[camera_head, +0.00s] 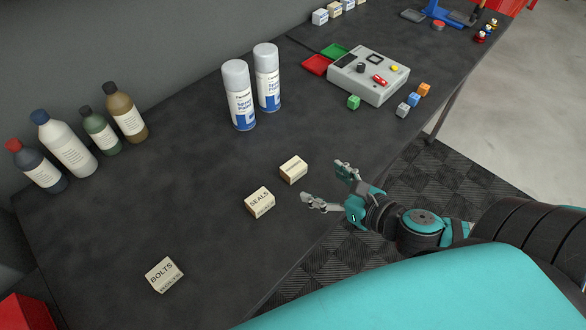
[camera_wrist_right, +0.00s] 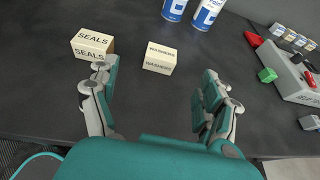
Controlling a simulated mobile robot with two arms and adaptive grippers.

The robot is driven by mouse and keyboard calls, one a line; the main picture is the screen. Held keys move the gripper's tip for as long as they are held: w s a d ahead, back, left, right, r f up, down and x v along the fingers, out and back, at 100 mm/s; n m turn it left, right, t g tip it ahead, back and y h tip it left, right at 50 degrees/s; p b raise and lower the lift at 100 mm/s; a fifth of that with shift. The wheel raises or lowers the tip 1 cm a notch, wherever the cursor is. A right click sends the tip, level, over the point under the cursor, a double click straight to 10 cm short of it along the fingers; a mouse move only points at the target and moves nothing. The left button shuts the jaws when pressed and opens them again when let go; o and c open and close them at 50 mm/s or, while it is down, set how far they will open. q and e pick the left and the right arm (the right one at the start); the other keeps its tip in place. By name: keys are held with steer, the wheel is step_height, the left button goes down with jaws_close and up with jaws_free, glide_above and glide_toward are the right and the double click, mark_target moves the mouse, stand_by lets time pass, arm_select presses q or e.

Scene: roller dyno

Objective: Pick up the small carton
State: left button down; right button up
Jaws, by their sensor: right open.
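Three small cartons lie on the dark bench. The washers carton (camera_head: 293,169) is the smallest-looking; in the right wrist view it (camera_wrist_right: 160,58) sits ahead of my fingers, between their lines. The SEALS carton (camera_head: 259,202) is just beside it, and in the right wrist view it (camera_wrist_right: 92,46) is ahead of the left finger. The BOLTS carton (camera_head: 164,275) lies apart, nearer the bench's front left. My right gripper (camera_head: 326,186) is open and empty at the bench's front edge, short of the washers carton and not touching it. My left gripper is not in view.
Two spray cans (camera_head: 239,95) stand behind the cartons. Several bottles (camera_head: 66,149) stand at the left. A grey control box (camera_head: 368,75) with coloured cubes (camera_head: 354,102) nearby is at the right. The bench (camera_head: 190,195) is bare between the cartons and bottles.

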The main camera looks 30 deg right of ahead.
mark_target(297, 169)
steer(key=x, duration=0.4)
steer(key=shift+w+p, duration=0.25)
steer(key=shift+p, duration=0.15)
steer(key=shift+w+a+f, duration=0.15)
steer(key=shift+w+f, duration=0.1)
steer(key=shift+w, duration=0.25)
steer(key=shift+w+f+p, duration=0.25)
steer(key=shift+w+p, duration=0.1)
steer(key=shift+w, duration=0.1)
steer(key=p+x, duration=0.1)
steer(key=x, duration=0.2)
steer(key=shift+w+f, duration=0.2)
steer(key=shift+f, duration=0.15)
steer(key=shift+w+a+f, duration=0.1)
steer(key=shift+w+f, duration=0.15)
steer(key=shift+w, duration=0.05)
steer(key=shift+s, duration=0.1)
steer(key=shift+c, duration=0.3)
steer(key=shift+c, duration=1)
steer(key=c, duration=1.1)
